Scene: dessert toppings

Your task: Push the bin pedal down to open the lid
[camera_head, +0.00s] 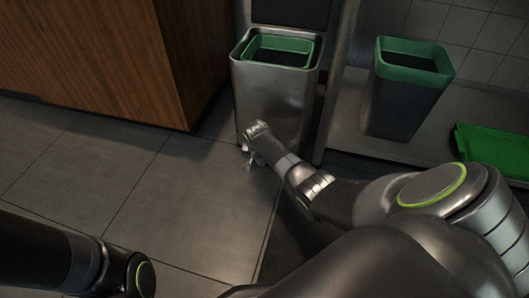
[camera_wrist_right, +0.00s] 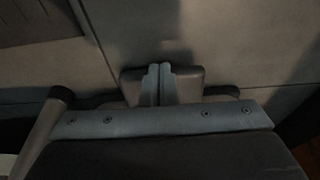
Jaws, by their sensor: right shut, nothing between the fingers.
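The metal bin (camera_head: 268,105) stands at the top middle of the head view. Its top is open, showing a green inner liner (camera_head: 282,43) with a dark inside. A dark, metal-framed panel (camera_head: 290,12) rises behind the opening and looks like the raised lid. My right gripper (camera_head: 250,163) is shut and empty, low at the bin's front foot. In the right wrist view, its closed fingers (camera_wrist_right: 160,72) lie over a grey pedal (camera_wrist_right: 190,86); they seem to be on it, but contact is hard to judge. In the head view my gripper hides the pedal. My left gripper is out of view.
A wooden cabinet (camera_head: 95,55) stands left of the bin. To the right are a grey bin with a green rim (camera_head: 412,75) and a green tray (camera_head: 495,150). Tiled floor (camera_head: 190,215) is clear in front of the cabinet.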

